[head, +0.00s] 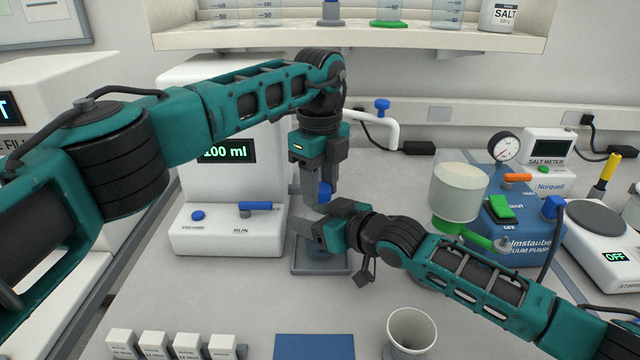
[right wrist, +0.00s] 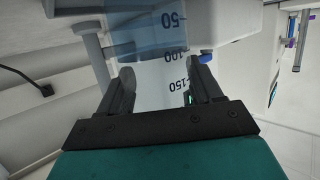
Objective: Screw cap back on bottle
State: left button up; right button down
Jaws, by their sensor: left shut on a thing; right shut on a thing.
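A blue cap (head: 324,191) is between the fingers of my left gripper (head: 318,194), which points down from above and is shut on it. My right gripper (head: 312,226) comes in from the right just below and is shut on the bottle. In the right wrist view the clear bottle (right wrist: 152,38) shows bluish contents and marks 50, 100 and 150, with the right gripper's fingers (right wrist: 163,88) on either side. In the head view the grippers hide most of the bottle, including its neck. I cannot tell whether the cap touches it.
The dispenser (head: 225,232) stands behind and left, its grey platform (head: 320,270) below the grippers. A filter funnel (head: 459,190) and blue vacuum pump (head: 520,235) stand at right. A white cup (head: 411,330), blue mat (head: 314,347) and several small white boxes (head: 187,346) are at front.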

pick_arm(q)
jog(key=m, duration=0.6)
jog(key=shift+w+m, duration=0.1)
jog(key=shift+m, duration=0.2)
jog(key=o, duration=1.2)
jog(key=shift+c, duration=0.2)
jog(key=shift+r, duration=2.3)
jog(key=shift+c, duration=0.5)
